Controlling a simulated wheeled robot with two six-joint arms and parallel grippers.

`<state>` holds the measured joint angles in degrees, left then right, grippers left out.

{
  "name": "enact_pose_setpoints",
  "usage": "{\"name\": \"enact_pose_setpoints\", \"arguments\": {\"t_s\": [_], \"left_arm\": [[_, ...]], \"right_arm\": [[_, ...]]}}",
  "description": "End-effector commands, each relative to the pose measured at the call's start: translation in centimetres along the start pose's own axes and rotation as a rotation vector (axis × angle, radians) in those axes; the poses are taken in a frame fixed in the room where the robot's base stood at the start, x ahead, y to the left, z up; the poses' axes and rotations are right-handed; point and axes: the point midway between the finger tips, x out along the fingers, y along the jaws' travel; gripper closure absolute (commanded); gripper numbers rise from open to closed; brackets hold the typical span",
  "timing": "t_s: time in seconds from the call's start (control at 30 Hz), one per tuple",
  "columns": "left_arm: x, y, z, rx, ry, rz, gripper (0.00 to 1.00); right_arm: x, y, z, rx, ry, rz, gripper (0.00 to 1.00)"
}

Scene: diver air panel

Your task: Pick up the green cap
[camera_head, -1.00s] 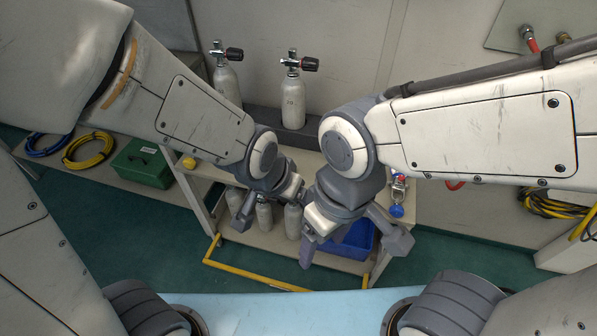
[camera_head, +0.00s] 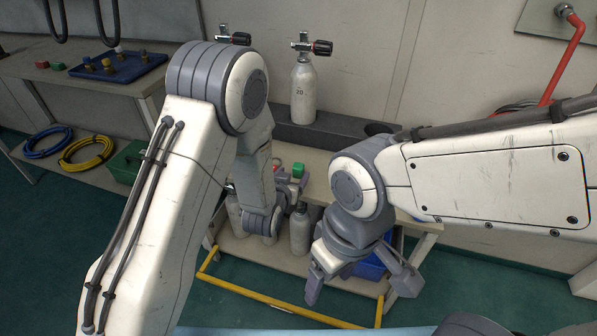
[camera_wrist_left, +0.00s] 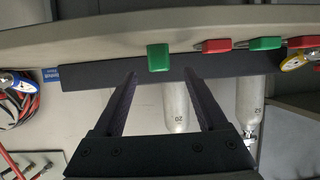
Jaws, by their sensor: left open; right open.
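A small green cap (camera_head: 298,170) sits on the bench shelf in front of the grey cylinder rack in the head view. In the left wrist view the green block-shaped cap (camera_wrist_left: 158,57) lies just beyond and between the fingertips. My left gripper (camera_wrist_left: 160,74) is open with nothing between its fingers. In the head view my left gripper (camera_head: 288,186) is beside the cap, partly hidden by its own arm.
Red tags (camera_wrist_left: 217,44) and another green piece (camera_wrist_left: 265,43) lie right of the cap in the wrist view. A blue tray (camera_head: 118,67) with several fittings is on the left table. A yellow rail (camera_head: 285,302) runs low in front.

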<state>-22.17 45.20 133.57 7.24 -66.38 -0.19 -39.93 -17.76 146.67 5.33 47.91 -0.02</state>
Motion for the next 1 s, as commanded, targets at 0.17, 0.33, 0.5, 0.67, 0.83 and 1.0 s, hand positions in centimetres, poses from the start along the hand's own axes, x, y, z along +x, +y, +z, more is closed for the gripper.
{"name": "enact_pose_setpoints", "arguments": {"t_s": [0.17, 0.33, 0.5, 0.67, 0.83, 1.0], "left_arm": [[1.4, 0.0, 0.0, 0.0, 0.0, 0.0, 0.25], [3.9, 0.1, 0.1, -0.001, 0.0, -0.001, 0.25], [5.8, 0.1, 0.1, -0.001, -0.001, -0.001, 0.25], [6.1, 0.1, 0.0, -0.001, -0.003, 0.0, 0.25], [6.1, 0.1, 0.0, -0.001, -0.002, 0.0, 0.48], [6.1, 0.1, 0.0, -0.001, -0.002, 0.0, 1.0]], "right_arm": [[0.2, 0.0, 0.0, 0.0, 0.0, 0.0, 0.27], [0.6, 0.0, 0.0, 0.0, 0.0, 0.0, 0.27], [0.7, 0.1, 0.1, 0.0, 0.0, 0.0, 0.27], [0.7, 0.1, 0.1, 0.0, 0.0, 0.0, 0.27], [0.7, 0.1, 0.0, 0.0, 0.0, 0.0, 0.27], [0.7, 0.1, 0.0, 0.0, 0.0, 0.0, 0.27]]}}
